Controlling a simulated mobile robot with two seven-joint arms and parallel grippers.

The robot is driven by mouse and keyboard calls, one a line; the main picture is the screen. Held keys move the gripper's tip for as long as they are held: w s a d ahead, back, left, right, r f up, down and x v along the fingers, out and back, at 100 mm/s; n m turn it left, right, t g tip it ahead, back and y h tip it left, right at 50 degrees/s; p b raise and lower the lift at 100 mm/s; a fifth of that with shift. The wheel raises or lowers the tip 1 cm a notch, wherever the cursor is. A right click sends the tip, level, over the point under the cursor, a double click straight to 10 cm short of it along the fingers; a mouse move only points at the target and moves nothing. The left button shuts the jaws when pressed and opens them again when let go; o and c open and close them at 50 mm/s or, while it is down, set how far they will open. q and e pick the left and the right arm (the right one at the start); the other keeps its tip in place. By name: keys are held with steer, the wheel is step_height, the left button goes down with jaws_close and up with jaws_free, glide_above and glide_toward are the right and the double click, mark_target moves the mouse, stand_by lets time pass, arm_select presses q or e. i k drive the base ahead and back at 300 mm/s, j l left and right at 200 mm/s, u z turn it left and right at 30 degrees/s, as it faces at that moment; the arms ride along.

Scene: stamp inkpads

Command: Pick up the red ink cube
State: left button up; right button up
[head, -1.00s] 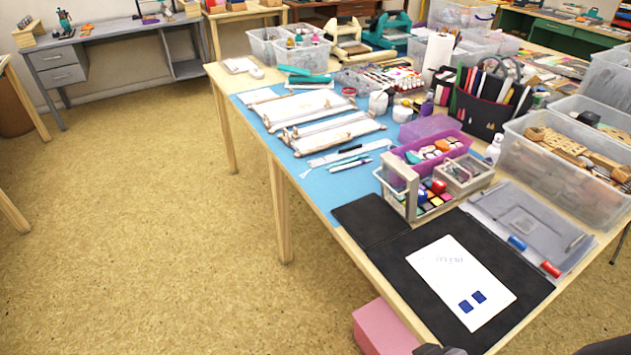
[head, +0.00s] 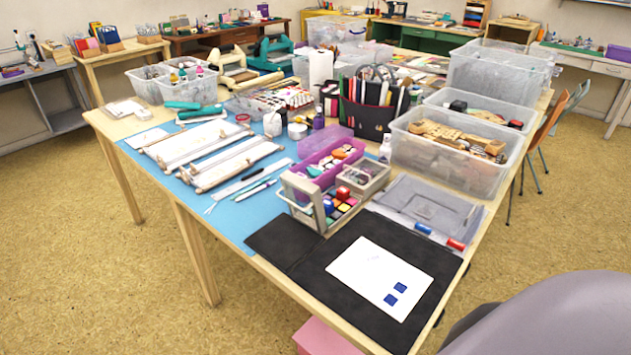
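A small red ink cube (head: 343,193) sits in a grey-beige carrier (head: 311,209) on the table. A blue cube (head: 328,207) and several coloured ink pads are in the carrier beside it. A white sheet (head: 366,269) with two blue stamped squares lies on the black mat (head: 287,241) in front of the carrier. No gripper shows in the head view. A large grey rounded shape at the bottom right seems to be part of my own arm, and it is apart from the carrier.
A purple tray (head: 318,176) stands right behind the carrier. A clear bin (head: 440,165) of wooden stamps, a grey folder (head: 427,203), a blue marker (head: 423,228) and a red marker (head: 456,244) are to the right. A pink box (head: 321,339) stands below the table's front edge.

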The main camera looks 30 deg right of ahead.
mark_target(342, 193)
steer(key=j+z, duration=0.15)
steer(key=z, duration=0.3)
steer(key=j+z, duration=0.2)
steer(key=z, duration=0.25)
steer(key=l+z, duration=0.15)
steer(key=z, duration=0.15)
steer(key=i+l+z, duration=0.1)
steer(key=z, duration=0.15)
